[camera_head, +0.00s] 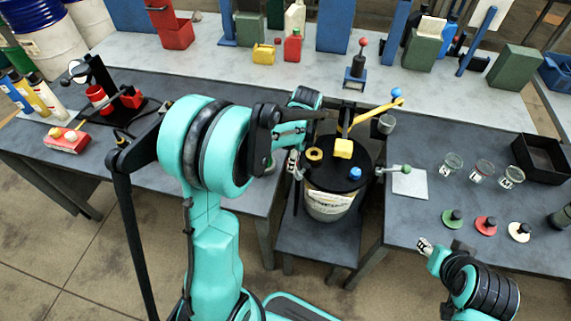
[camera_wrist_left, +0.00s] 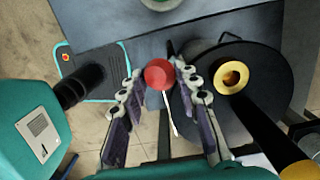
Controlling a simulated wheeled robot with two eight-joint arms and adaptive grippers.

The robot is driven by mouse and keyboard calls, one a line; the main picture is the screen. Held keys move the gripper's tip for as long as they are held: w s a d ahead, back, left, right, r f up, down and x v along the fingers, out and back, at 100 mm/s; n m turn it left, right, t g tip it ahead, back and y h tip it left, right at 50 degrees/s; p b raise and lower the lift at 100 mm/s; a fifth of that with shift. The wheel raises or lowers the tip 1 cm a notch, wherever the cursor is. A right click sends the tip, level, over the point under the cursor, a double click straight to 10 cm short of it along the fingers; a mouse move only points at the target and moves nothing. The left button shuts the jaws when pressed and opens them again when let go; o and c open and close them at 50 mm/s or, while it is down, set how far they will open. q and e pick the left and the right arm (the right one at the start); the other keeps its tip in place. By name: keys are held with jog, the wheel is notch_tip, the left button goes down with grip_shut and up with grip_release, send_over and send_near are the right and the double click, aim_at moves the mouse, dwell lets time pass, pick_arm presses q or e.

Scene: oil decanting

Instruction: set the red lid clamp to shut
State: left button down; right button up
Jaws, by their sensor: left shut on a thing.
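The red lid clamp shows in the left wrist view as a round red knob (camera_wrist_left: 158,73) on a thin pale lever (camera_wrist_left: 170,117). It lies at the left edge of the drum's black lid (camera_wrist_left: 262,108). My left gripper (camera_wrist_left: 157,80) is shut on the red knob, one finger on each side. In the head view my left gripper (camera_head: 294,165) is at the left rim of the drum (camera_head: 328,207) and hides the knob. My right gripper (camera_head: 424,244) hangs in front of the right table, apart from the drum; its opening is too small to judge.
The lid carries a yellow ring (camera_head: 314,155), a yellow block (camera_head: 343,148) and a blue knob (camera_head: 355,174). A green-tipped lever (camera_head: 405,168) sticks out on the right. Jars (camera_head: 483,170) and coloured discs (camera_head: 486,224) stand on the right table.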

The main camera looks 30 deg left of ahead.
aim_at(305, 167)
pick_arm(q)
jog(key=shift+w+d+g+y, duration=0.25)
jog(key=shift+w+d, duration=0.25)
jog(key=shift+w, duration=0.3)
jog(key=shift+w+d+g+y, duration=0.15)
jog(key=shift+w+d+g, duration=0.1)
jog(key=shift+w+d, duration=0.4)
pick_arm(e)
jog(key=shift+a+f, duration=0.15)
pick_arm(q)
jog(key=shift+w+a, duration=0.1)
jog(key=shift+w, duration=0.1)
pick_arm(e)
jog(key=shift+s, duration=0.1)
pick_arm(q)
jog(key=c, duration=1.3)
grip_release()
jog(key=shift+c, duration=0.2)
jog(key=shift+o, duration=1.1)
jog(key=shift+w, duration=0.15)
jog(key=shift+w+d+f, duration=0.15)
jog(key=shift+w+d, duration=0.05)
jog(key=shift+s+a, duration=0.15)
jog(key=shift+s, duration=0.1)
pick_arm(e)
jog(key=shift+w+f, duration=0.1)
jog(key=shift+w, duration=0.2)
